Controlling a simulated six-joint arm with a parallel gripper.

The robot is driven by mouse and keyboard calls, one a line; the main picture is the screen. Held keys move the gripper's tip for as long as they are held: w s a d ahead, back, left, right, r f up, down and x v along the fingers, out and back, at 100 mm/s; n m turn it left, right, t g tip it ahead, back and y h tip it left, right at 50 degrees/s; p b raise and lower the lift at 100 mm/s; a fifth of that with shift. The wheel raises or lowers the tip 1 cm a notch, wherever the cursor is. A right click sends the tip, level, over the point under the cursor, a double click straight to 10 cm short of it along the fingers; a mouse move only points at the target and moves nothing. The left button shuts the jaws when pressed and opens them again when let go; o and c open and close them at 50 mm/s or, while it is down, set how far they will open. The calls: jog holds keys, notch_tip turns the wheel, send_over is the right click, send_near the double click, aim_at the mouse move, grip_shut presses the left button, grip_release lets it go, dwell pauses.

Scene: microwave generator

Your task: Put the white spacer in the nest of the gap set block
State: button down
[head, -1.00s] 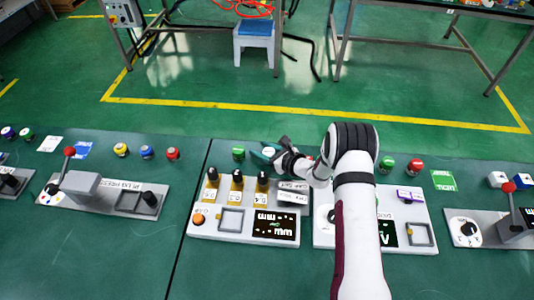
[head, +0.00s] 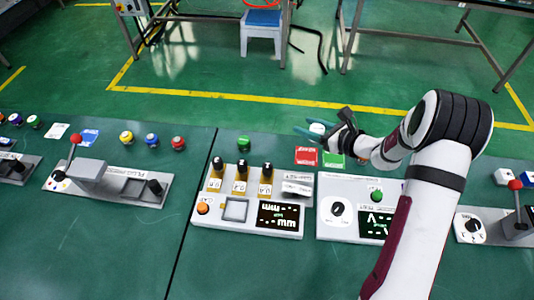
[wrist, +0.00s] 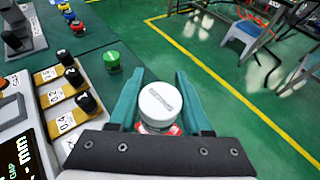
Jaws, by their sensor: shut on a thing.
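The white spacer (head: 317,128), a round white-topped piece with small print, is between the teal fingers of my gripper (head: 319,133). The wrist view shows its top (wrist: 160,102) up close, with a finger on each side. My gripper is shut on it and holds it raised behind the blocks. Some red shows just below the spacer in the wrist view; I cannot tell what it is. The gap set block (head: 210,221), with a dark mm display (head: 280,217), is to the left and nearer. Its square-framed nest (head: 235,210) looks empty.
Several black-knobbed pieces (head: 241,171) stand upright on the gap set block's yellow strips. A green piece (head: 244,144) stands behind it. Another block (head: 337,228) stands to the right.

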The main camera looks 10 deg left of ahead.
jog(key=s+a+r+n+g+y, duration=0.1)
jog(key=s+a+n+g+y, duration=0.15)
jog(key=s+a+n, duration=0.4)
jog(key=n+g, duration=0.2)
jog(key=g, duration=0.4)
send_over(224, 208)
jog(key=shift+m+y, duration=0.25)
jog(key=shift+y, duration=0.1)
notch_tip(224, 208, down, 5)
jog(key=shift+d+r, duration=0.15)
notch_tip(224, 208, down, 3)
jog(key=shift+f, duration=0.1)
jog(key=shift+w+f, duration=0.1)
jog(key=shift+f, duration=0.35)
jog(key=shift+c, duration=1.7)
grip_release()
jog(key=shift+f, duration=0.1)
